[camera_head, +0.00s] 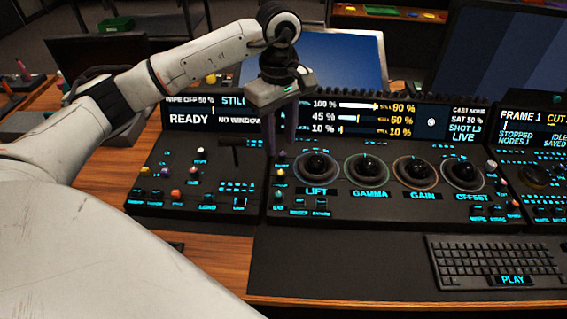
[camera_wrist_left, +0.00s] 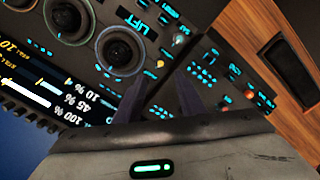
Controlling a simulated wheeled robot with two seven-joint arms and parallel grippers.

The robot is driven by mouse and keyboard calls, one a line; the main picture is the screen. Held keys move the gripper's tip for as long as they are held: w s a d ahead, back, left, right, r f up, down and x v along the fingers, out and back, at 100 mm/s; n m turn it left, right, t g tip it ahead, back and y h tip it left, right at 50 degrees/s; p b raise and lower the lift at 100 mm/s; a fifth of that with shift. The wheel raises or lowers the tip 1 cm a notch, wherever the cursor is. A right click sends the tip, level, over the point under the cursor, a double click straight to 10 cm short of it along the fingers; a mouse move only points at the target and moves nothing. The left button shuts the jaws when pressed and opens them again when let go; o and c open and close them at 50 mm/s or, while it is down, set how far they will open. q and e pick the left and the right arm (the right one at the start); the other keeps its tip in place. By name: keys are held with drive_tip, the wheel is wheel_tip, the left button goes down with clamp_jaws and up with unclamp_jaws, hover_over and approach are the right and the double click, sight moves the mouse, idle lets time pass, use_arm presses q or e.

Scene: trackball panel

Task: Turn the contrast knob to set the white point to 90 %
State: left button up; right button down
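My left gripper (camera_head: 280,152) points down over the left edge of the central panel (camera_head: 350,212). Its two fingers stand apart, and nothing shows held between them; they also show in the left wrist view (camera_wrist_left: 161,80). A column of small knobs (camera_head: 280,172) runs along that edge, close below and beside the fingertips. I cannot read which one is the contrast knob, and whether a finger touches one is unclear. The status screen (camera_head: 375,118) reads 100 %, 45 % and 10 % beside bars, with 90 %, 50 % and 10 % in yellow. My right gripper is not in view.
Several trackballs (camera_head: 317,168) in rings lie right of the knobs, labelled LIFT, GAMMA, GAIN and OFFSET. A left panel (camera_head: 215,185) with a T-shaped lever (camera_head: 235,145) adjoins. A keyboard (camera_head: 495,262) lies in front; the dark desk left of it is clear.

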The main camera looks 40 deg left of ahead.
sight(280, 172)
use_arm(q)
wheel_tip(280, 172, down, 10)
drive_tip(key=shift+s+p, duration=0.1)
drive_tip(key=shift+p, duration=0.3)
drive_tip(key=shift+c, duration=0.2)
clamp_jaws()
